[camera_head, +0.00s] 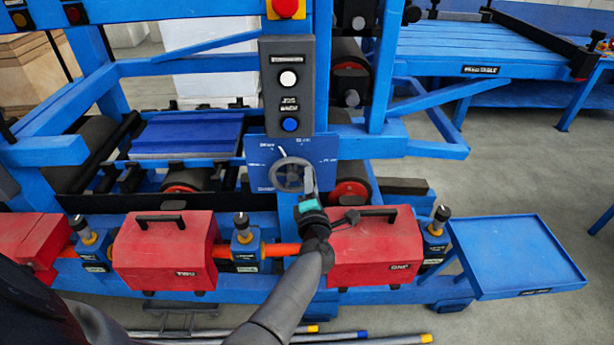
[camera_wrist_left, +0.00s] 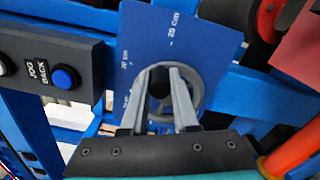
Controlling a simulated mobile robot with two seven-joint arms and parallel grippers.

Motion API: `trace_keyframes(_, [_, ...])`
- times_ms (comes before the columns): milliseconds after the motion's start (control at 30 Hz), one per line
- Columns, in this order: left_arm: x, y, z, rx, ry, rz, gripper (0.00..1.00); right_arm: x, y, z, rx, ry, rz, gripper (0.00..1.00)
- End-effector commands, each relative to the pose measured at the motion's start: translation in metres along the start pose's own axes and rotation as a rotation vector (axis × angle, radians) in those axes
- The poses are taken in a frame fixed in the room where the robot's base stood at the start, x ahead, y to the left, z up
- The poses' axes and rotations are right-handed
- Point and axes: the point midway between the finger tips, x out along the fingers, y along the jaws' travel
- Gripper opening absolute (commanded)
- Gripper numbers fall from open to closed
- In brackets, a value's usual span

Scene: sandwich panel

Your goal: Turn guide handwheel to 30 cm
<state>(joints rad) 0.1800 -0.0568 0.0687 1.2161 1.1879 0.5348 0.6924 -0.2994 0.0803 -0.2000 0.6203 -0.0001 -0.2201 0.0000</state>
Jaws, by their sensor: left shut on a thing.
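The guide handwheel (camera_head: 287,174) is a grey spoked wheel on a blue dial plate (camera_head: 322,150) with white marks, below the button box. In the left wrist view the handwheel (camera_wrist_left: 194,92) sits behind my fingers, and the dial plate (camera_wrist_left: 150,35) shows a "25 cm" mark near its upper right; other marks are partly hidden. My left gripper (camera_head: 309,181) reaches up from below to the right side of the wheel. In the wrist view the left gripper (camera_wrist_left: 160,80) is shut on the handwheel, around a dark round part. My right gripper is not in view.
A grey button box (camera_head: 287,105) with white and blue buttons hangs just above the dial. Red covers labelled TWO (camera_head: 165,250) and ONE (camera_head: 377,247) stand below, joined by an orange bar (camera_head: 281,250). A blue tray (camera_head: 517,255) extends at the right.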

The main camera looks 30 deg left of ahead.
Motion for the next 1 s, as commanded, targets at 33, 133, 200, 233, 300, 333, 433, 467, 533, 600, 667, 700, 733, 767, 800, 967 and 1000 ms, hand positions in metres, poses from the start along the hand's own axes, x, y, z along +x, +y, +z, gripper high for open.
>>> trace_keyframes(33, [-0.001,-0.005,0.001,0.047,0.000,-0.005,0.00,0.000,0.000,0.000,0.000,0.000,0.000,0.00])
trace_keyframes(133, [-0.001,-0.010,0.001,0.141,0.000,-0.005,0.00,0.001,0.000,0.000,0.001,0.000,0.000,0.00])
trace_keyframes(200, [-0.001,-0.013,0.001,0.207,-0.001,-0.005,0.00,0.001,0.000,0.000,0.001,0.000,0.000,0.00])
trace_keyframes(233, [-0.001,-0.015,0.001,0.236,-0.001,-0.004,0.00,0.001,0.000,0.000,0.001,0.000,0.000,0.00])
trace_keyframes(300, [-0.001,-0.018,0.000,0.302,-0.002,-0.005,0.00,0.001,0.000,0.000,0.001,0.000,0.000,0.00])
trace_keyframes(333, [-0.001,-0.019,0.000,0.329,-0.001,-0.004,0.00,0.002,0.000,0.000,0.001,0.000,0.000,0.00])
trace_keyframes(433, [-0.001,-0.024,-0.001,0.418,-0.002,-0.004,0.00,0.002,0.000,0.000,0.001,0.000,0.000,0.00])
trace_keyframes(467, [-0.001,-0.025,-0.001,0.442,-0.002,-0.004,0.00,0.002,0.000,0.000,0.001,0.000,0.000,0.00])
trace_keyframes(533, [-0.001,-0.028,-0.002,0.497,-0.002,-0.004,0.00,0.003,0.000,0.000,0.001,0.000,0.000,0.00])
trace_keyframes(600, [-0.001,-0.030,-0.003,0.548,-0.002,-0.004,0.00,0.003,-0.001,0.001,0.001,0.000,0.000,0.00])
trace_keyframes(667, [-0.001,-0.032,-0.004,0.588,-0.002,-0.004,0.00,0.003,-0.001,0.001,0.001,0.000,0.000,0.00])
trace_keyframes(700, [-0.001,-0.033,-0.005,0.610,-0.002,-0.004,0.00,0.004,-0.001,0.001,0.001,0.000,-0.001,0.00])
trace_keyframes(733, [-0.001,-0.034,-0.005,0.628,-0.003,-0.004,0.00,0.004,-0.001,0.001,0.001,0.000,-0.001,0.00])
trace_keyframes(767, [-0.001,-0.034,-0.005,0.644,-0.003,-0.004,0.00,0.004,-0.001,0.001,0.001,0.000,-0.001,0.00])
trace_keyframes(800, [-0.001,-0.035,-0.006,0.662,-0.003,-0.004,0.00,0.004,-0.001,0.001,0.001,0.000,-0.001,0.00])
trace_keyframes(967, [-0.001,-0.038,-0.008,0.718,-0.003,-0.004,0.00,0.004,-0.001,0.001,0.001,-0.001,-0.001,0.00])
trace_keyframes(1000, [-0.001,-0.038,-0.008,0.727,-0.003,-0.004,0.00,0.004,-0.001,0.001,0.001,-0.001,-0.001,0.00])
